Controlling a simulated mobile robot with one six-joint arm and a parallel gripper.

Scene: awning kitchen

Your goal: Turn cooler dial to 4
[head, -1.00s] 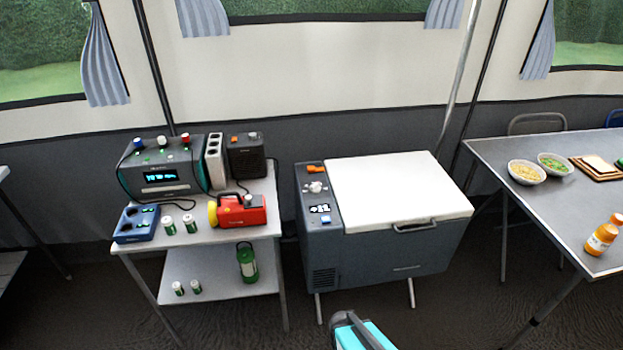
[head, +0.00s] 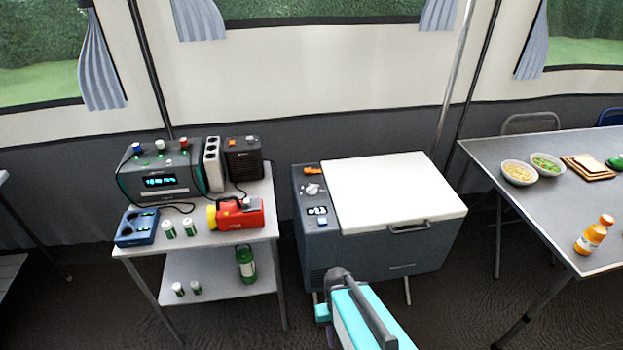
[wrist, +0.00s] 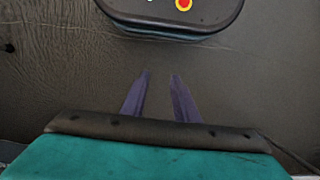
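The cooler (head: 395,252) is a grey box with a white lid, standing on legs in the middle of the head view. Its control panel on the left of the top carries an orange switch (head: 313,171), a pale round dial (head: 312,189), a small lit display (head: 317,211) and a blue button (head: 322,222). The dial's numbers are too small to read. My arm reaches up from the bottom, in front of the cooler and below the dial. My gripper (wrist: 160,75) shows in the wrist view with its two fingers apart and nothing between them, over the floor.
Left of the cooler, a shelf table (head: 205,245) holds a power station (head: 160,178), a blue charger (head: 137,227), a red lantern (head: 240,213) and several batteries. On the right, a grey table (head: 540,215) carries bowls, bread and an orange bottle (head: 594,235).

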